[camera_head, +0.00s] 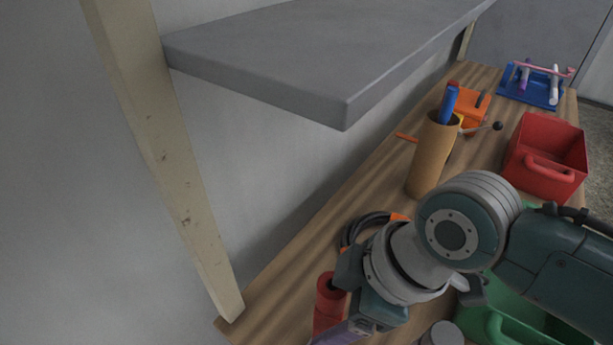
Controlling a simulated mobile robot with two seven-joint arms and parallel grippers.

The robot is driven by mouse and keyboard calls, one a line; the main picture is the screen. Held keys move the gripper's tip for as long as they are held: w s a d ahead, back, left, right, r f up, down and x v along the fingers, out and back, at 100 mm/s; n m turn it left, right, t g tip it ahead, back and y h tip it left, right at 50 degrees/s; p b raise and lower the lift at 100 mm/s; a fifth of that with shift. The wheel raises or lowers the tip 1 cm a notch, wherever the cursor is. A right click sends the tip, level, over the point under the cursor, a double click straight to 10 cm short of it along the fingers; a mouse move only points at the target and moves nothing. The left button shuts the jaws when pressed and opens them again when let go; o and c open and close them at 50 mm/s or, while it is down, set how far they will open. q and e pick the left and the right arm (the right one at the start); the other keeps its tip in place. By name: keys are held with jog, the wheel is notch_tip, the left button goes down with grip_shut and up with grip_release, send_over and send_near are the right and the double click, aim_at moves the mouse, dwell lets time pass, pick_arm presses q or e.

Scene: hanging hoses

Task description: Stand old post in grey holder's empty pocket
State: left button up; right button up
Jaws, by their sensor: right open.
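I cannot single out the old post or the grey holder with an empty pocket for certain. My right gripper (358,318) is low in the picture, pointing down over the near end of the wooden bench. It is open; its fingertips are partly hidden or cut off by the bottom edge. A red upright cylinder (328,302) stands just left of it, and a purple piece (338,335) shows beneath it. A grey round thing (442,334) is at the bottom edge, right of the gripper, mostly cut off. My left gripper is not in view.
A grey shelf (300,55) overhangs the bench (300,235); a worn cream upright (175,175) stands at left. A cardboard tube (433,155) with blue items, dark coiled cable (365,225), red bin (548,160), green bin (505,322), orange holder (470,105) and blue rack (530,88) occupy the bench.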

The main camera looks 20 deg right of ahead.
jog(key=p+v, duration=0.2)
jog(key=v, duration=1)
